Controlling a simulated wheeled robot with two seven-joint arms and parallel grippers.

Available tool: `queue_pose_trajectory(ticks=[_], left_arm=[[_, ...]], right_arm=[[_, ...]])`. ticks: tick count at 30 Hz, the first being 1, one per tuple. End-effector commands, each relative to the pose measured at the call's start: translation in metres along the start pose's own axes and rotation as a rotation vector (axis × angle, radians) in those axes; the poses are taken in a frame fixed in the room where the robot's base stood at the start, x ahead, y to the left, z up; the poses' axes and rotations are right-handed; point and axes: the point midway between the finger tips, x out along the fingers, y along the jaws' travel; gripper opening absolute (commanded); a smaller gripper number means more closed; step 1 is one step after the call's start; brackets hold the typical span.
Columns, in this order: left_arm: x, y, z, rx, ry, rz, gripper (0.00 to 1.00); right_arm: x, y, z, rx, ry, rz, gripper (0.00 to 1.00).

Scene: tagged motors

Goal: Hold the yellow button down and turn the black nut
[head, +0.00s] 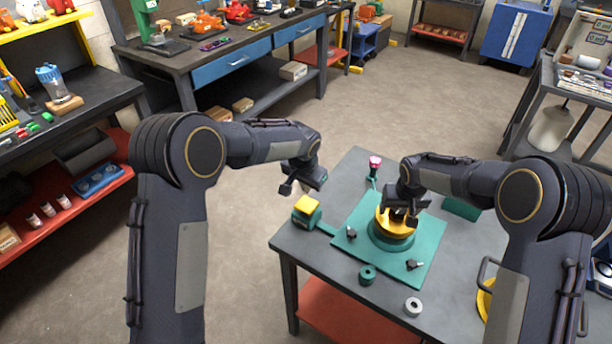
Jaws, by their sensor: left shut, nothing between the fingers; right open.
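The yellow button (306,204) tops a small green box at the left edge of the near table. My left gripper (294,188) is shut and empty, just above and behind the button, apart from it as far as I can tell. A yellow round part (392,228) sits on a green round base on a green plate (428,236). My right gripper (402,218) is open, pointing down at the top of the yellow part; contact is unclear. No black nut can be told apart there; the dark gripper covers the middle. Two small black knobs (351,232) (413,264) stand on the plate.
Workbenches line the left and back; the floor between is clear.

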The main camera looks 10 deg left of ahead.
Motion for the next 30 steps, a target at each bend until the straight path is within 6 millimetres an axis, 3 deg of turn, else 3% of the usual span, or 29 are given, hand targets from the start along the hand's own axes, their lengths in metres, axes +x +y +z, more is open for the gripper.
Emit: queue_pose_trajectory(ticks=[30], left_arm=[[0.028,0.003,0.009,0.000,-0.001,0.000,0.00]], right_arm=[[0.000,0.000,0.000,0.000,0.000,0.000,0.73]])
